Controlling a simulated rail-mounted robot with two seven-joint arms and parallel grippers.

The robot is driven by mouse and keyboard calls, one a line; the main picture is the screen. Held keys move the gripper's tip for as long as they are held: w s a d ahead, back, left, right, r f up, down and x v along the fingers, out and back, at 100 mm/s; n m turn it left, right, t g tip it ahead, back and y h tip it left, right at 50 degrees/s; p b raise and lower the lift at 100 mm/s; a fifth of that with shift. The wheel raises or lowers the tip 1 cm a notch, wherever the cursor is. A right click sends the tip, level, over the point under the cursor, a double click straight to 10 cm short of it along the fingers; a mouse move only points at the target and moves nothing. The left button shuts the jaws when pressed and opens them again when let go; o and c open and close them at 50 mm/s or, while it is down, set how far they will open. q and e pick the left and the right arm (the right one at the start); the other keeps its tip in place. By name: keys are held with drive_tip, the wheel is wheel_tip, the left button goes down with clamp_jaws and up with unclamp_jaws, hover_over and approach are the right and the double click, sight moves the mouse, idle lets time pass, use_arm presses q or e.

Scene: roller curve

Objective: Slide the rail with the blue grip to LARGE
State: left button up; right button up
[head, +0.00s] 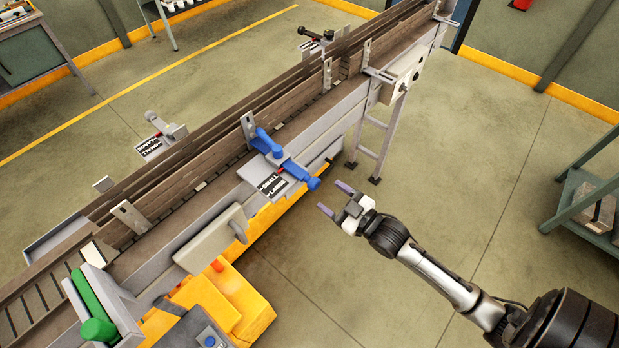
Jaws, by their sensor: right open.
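The blue grip (301,176) sticks out from the near side of the conveyor, pointing toward the lower right. A black label plate (272,187) with SMALL and LARGE in white lies beside it. The brown guide rail (217,147) runs along the conveyor top, held by upright metal brackets. My right gripper (334,198) is open and empty, just right of the blue grip's end and apart from it, its fingers pointing at the grip. My left gripper is not in view.
A grey beige panel (211,240) hangs on the near side. A green shelf (587,197) stands at the right. The floor around my right arm is clear.

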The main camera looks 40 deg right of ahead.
sight(317, 187)
drive_tip(key=w, duration=0.5)
drive_tip(key=w+a+p, duration=0.1)
drive_tip(key=w, duration=0.2)
